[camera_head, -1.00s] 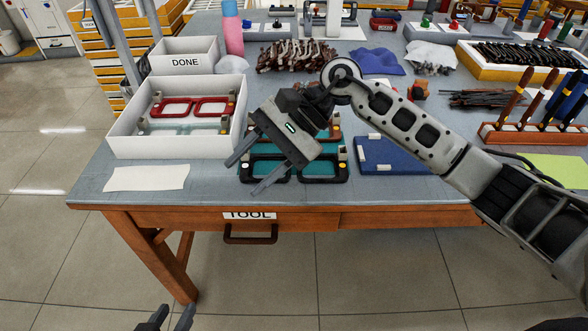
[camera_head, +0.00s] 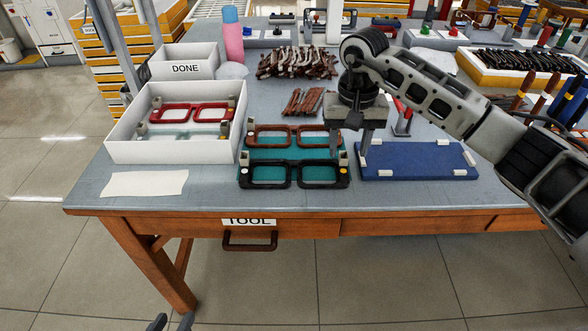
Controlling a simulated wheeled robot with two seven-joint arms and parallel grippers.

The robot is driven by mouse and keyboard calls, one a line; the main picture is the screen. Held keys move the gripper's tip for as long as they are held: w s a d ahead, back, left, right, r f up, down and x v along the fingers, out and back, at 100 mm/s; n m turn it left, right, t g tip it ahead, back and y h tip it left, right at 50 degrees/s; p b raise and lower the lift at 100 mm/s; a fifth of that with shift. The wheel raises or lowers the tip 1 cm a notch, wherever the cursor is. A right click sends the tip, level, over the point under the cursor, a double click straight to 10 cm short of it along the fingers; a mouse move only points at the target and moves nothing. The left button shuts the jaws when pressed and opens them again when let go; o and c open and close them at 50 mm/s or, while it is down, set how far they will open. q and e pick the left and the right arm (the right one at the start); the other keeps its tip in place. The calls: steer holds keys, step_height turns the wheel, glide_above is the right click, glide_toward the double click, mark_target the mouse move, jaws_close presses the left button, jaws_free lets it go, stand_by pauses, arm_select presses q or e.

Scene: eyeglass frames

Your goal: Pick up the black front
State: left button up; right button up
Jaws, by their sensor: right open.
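The black front (camera_head: 294,175) is an eyeglass frame with two rims. It lies at the near edge of a teal mat (camera_head: 285,154), in front of a brown front (camera_head: 284,135). My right gripper (camera_head: 351,146) points down just beyond the mat's right side, right of and behind the black front. It is open and no front shows between its fingers. My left gripper (camera_head: 171,323) shows only its two fingertips at the bottom edge, apart and empty, below the table.
A white box (camera_head: 127,150) at left holds a red front (camera_head: 192,112). The DONE bin (camera_head: 185,69) stands behind it. A blue mat (camera_head: 415,161) lies right of the teal mat. Brown parts (camera_head: 297,62) are piled behind. White paper (camera_head: 145,184) lies front left.

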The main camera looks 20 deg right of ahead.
mark_target(343, 171)
steer(key=shift+w+a+f, duration=0.1)
steer(key=shift+w+f, duration=0.05)
steer(key=shift+f, duration=2.7)
jaws_close()
